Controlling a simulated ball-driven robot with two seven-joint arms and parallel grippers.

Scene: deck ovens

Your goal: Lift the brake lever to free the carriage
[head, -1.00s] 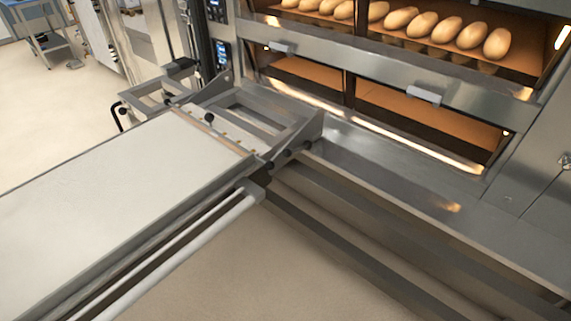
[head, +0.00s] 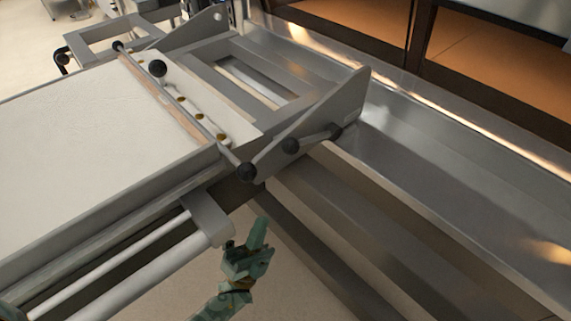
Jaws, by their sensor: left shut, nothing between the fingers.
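The carriage (head: 95,130), with a pale flat belt on top, stands against the oven front. On its near side plate (head: 345,100) is a short metal lever (head: 315,137) with a black knob at each end, slanting slightly; it looks like the brake lever, though I cannot be sure. A long thin bar across the belt ends in another black knob (head: 247,171) beside it. My left gripper (head: 261,228), greenish, is shut and empty, below and to the left of the lever, apart from it and close to the end of the side rail. My right gripper is out of view.
A round side rail (head: 165,262) runs along the carriage's near edge, its end bracket (head: 210,218) just by my gripper. The oven's metal ledge (head: 450,190) and lower rails (head: 350,215) lie to the right.

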